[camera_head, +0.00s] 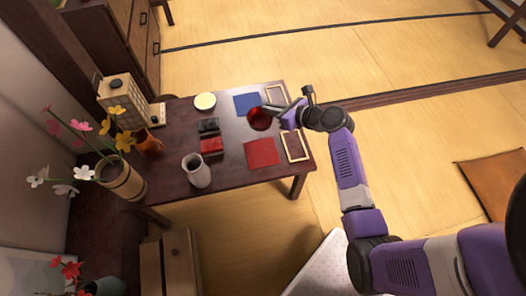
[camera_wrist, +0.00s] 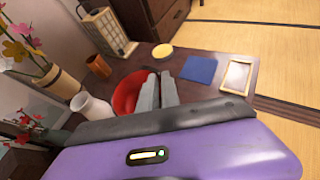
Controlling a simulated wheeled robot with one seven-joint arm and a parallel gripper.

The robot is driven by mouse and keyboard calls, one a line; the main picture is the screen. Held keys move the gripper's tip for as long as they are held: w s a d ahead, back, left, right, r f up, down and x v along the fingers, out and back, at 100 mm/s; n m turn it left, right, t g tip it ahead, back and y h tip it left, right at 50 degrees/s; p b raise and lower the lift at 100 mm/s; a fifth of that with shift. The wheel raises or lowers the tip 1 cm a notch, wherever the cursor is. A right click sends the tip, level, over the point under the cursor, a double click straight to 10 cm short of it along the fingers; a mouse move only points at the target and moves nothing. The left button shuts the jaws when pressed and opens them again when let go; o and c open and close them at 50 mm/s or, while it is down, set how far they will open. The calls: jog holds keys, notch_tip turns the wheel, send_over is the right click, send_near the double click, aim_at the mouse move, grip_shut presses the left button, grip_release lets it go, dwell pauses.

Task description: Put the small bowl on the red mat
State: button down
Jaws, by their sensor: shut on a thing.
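A small red bowl (camera_head: 258,119) is in the grasp of my gripper (camera_head: 273,111), which is shut on its rim. In the head view the bowl appears between the blue mat and the red mat; its height over the table is hard to tell. In the wrist view the bowl (camera_wrist: 126,92) shows at the left of the two grey fingers (camera_wrist: 159,82), partly hidden by them. The red mat (camera_head: 262,152) lies flat and bare on the dark table, nearer the front edge than the bowl. The red mat is hidden in the wrist view.
The dark table (camera_head: 232,176) also bears a blue mat (camera_head: 247,104), a yellow dish (camera_head: 205,101), two wooden frames (camera_head: 295,146), a black box (camera_head: 208,126), a red box (camera_head: 211,146), a white vase (camera_head: 197,171) and an orange cup (camera_head: 147,143). A lantern (camera_head: 122,100) stands at left.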

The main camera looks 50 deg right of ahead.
notch_tip(320, 180, down, 20)
jog(key=b, duration=0.7)
jog(key=shift+w+d+r+b, duration=0.1)
jog(key=shift+d+b, duration=0.05)
jog(key=shift+b, duration=0.25)
jog(key=c, duration=1.6)
grip_release()
jog(key=shift+o, duration=0.2)
jog(key=shift+r, duration=0.1)
